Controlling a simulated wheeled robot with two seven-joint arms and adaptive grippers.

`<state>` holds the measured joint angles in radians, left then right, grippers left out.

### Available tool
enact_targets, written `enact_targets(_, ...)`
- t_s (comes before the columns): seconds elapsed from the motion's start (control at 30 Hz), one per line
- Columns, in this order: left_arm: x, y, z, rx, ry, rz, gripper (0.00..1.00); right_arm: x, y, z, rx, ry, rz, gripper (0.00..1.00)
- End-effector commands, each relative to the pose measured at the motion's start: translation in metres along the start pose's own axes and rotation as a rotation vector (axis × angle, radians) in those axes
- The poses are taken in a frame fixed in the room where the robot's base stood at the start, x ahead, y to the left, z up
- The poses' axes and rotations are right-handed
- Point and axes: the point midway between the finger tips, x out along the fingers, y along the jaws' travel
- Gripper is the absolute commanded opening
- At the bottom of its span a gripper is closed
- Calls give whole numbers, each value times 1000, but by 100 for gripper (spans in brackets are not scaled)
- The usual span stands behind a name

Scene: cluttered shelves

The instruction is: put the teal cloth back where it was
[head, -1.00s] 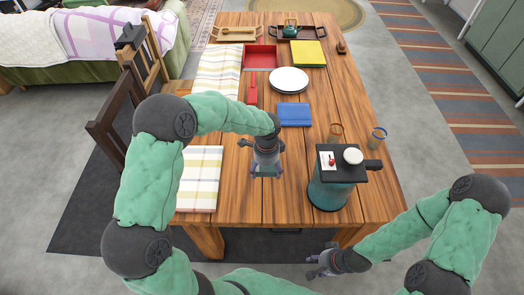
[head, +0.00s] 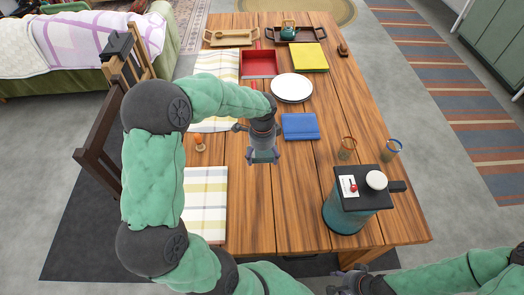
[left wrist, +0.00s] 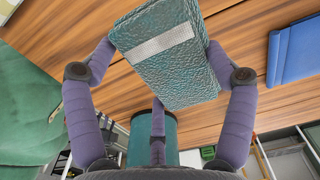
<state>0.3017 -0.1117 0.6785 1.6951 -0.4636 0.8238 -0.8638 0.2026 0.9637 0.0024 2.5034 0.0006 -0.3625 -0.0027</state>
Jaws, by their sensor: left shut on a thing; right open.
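The teal cloth (left wrist: 168,65) is a folded, textured dark teal bundle with a pale grey strip, seen close in the left wrist view. My left gripper (left wrist: 158,55) is shut on it, fingers at either side. In the head view my left gripper (head: 263,159) hangs over the middle of the wooden table (head: 290,210), left of and below the blue folded cloth (head: 299,126). The held cloth is mostly hidden there under the gripper. My right gripper (head: 342,285) is open at the bottom edge, in front of the table, partly cut off.
A teal canister (head: 345,217) with a black top stands at the table's front right. Two glasses (head: 347,148) stand behind it. A white plate (head: 291,88), red tray (head: 259,64), yellow cloth (head: 308,57) and striped runner (head: 205,195) lie around. The front middle is bare.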

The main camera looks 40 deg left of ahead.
Motion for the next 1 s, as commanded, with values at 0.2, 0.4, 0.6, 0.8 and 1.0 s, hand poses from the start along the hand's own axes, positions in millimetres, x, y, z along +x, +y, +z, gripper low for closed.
enact_targets(0.2,26,-48,4,-3,0,1,47,17,6,0,0,0,0,47)
enact_targets(0.4,57,-76,6,-1,-1,2,47,30,10,-1,0,0,0,47)
enact_targets(0.6,73,-92,7,0,0,0,47,35,13,-1,0,0,0,47)
enact_targets(0.8,83,-99,8,0,0,1,47,39,14,-2,0,0,0,47)
enact_targets(1.0,112,-101,8,1,0,1,47,56,20,-2,0,0,0,47)
